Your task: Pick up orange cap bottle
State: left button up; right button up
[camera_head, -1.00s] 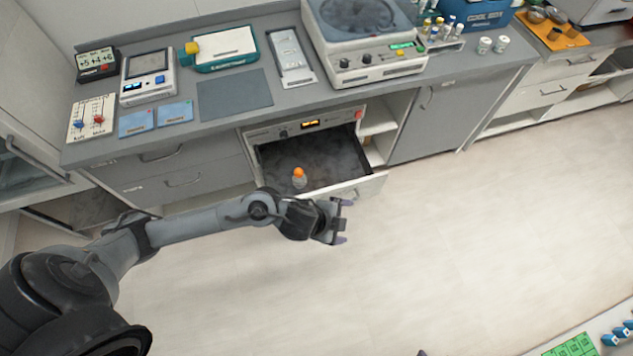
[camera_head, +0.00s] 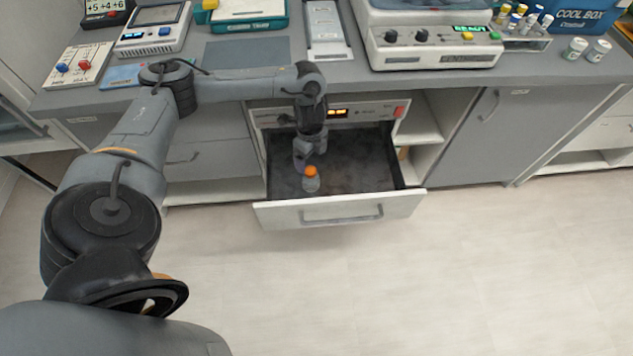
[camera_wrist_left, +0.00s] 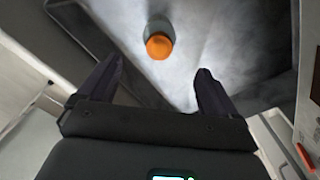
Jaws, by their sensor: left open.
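The orange cap bottle (camera_head: 311,180) stands in the open drawer, near its front. It is a small clear bottle with an orange cap. My left gripper (camera_head: 309,160) points down into the drawer just behind the bottle; its fingertips are hard to make out in the head view. In the left wrist view the bottle (camera_wrist_left: 158,42) is ahead of the two dark fingers (camera_wrist_left: 155,85), in line with the gap between them and apart from both. The left gripper is open and empty. My right gripper is not in view.
Devices line the counter, including a centrifuge-like machine (camera_head: 435,52). Open shelves (camera_head: 425,120) lie right of the drawer. The floor in front is clear.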

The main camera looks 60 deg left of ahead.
aim_at(310, 170)
pick_arm(q)
notch_tip(310, 170, down, 5)
jog(key=shift+s+d+b, duration=0.1)
jog(key=shift+b, duration=0.7)
jog(key=shift+a+f+b, duration=0.2)
jog(key=shift+f+b, duration=1.25)
jog(key=shift+f, duration=1.15)
jog(key=c, duration=1.3)
